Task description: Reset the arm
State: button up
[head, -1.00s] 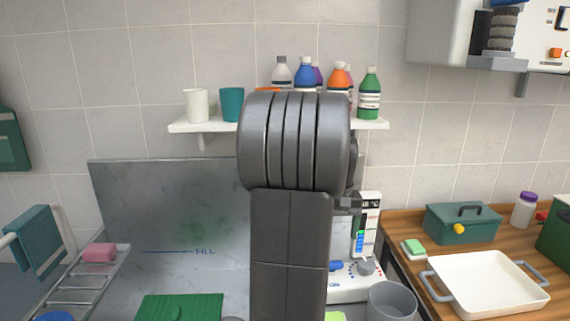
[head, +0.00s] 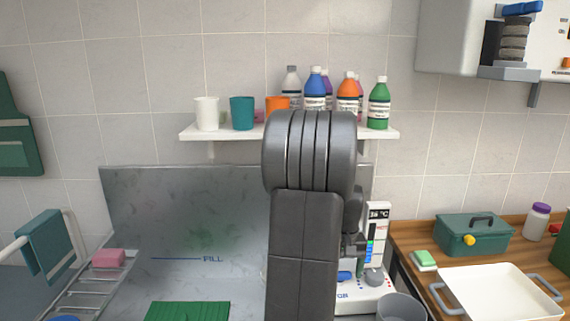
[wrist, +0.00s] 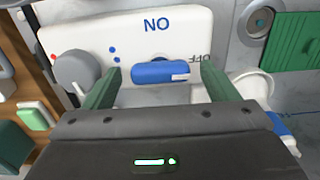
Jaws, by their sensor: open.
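My arm rises in front of the steel back panel in the head view and hides part of the wall shelf; my gripper is hidden there. In the wrist view my gripper (wrist: 157,85) is open, its two green fingers spread apart. A blue switch handle (wrist: 162,72) on a white control panel (wrist: 200,22) shows between the fingers, with NO and OFF lettering around it as seen here. Nothing is visibly held. A grey knob (wrist: 80,72) is left of the fingers. In the head view the control unit (head: 375,245) with a temperature display stands right of my arm.
A wall shelf (head: 190,133) holds cups and several bottles. At right, a wooden counter (head: 415,240) bears a teal box (head: 455,236) and a white tray (head: 490,290). A grey bucket (head: 400,308) stands by the unit. A rack (head: 85,290) with a pink sponge (head: 108,258) is at left.

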jog(key=shift+r, duration=0.1)
notch_tip(320, 180, up, 13)
notch_tip(320, 180, down, 14)
jog(key=shift+r, duration=0.25)
jog(key=shift+n, duration=0.4)
jog(key=n+b, duration=0.1)
jog(key=n, duration=0.3)
jog(key=shift+r+n, duration=0.1)
jog(key=shift+n, duration=0.3)
jog(key=n+b, duration=0.1)
jog(key=n, duration=0.5)
notch_tip(320, 180, up, 11)
jog(key=shift+r, duration=0.15)
